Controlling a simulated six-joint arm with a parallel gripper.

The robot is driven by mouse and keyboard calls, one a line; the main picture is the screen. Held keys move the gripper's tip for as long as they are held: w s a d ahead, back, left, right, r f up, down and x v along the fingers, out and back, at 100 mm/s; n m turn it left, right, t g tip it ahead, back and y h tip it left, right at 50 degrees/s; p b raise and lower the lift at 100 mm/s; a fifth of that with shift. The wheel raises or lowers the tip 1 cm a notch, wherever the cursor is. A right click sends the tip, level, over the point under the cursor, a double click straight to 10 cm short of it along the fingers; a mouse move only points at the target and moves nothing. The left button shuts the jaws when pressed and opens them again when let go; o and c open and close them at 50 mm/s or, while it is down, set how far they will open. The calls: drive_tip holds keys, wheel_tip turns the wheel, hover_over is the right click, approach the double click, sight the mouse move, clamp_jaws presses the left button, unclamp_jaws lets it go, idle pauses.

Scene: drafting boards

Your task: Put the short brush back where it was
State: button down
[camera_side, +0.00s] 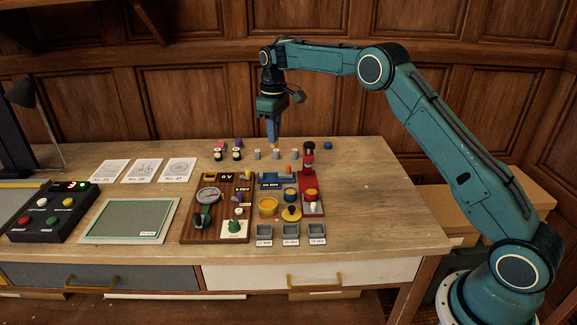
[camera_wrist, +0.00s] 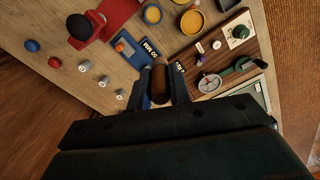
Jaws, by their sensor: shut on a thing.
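My gripper (camera_side: 273,138) points down above the back of the bench. It is shut on a short brown piece, probably the short brush (camera_wrist: 161,84), seen from above between the fingers (camera_wrist: 162,92) in the wrist view. A row of small grey pieces (camera_side: 257,154) stands on the bench near the gripper, and these also show in the wrist view (camera_wrist: 104,80). I cannot tell which spot the brush came from.
A red stand with a black top (camera_side: 308,155) is to the right. A blue block (camera_side: 270,181) and a wooden gauge panel (camera_side: 190,225) lie in front. Several grey trays (camera_side: 264,232) are at the front edge. Dark-and-white spools (camera_side: 219,155) stand left. The bench's right end is clear.

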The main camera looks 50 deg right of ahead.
drive_tip(key=shift+n, duration=0.7)
drive_tip(key=shift+w+a+r, duration=0.5)
drive_tip(key=shift+a+r, duration=0.15)
drive_tip(key=shift+w+a+r, duration=0.5)
drive_tip(key=shift+a+r, duration=0.15)
drive_tip(key=shift+f, duration=0.15)
wheel_tip(320, 180, down, 20)
drive_tip(key=shift+r, duration=0.1)
drive_tip(key=c, duration=1.3)
unclamp_jaws()
wheel_tip(320, 180, up, 12)
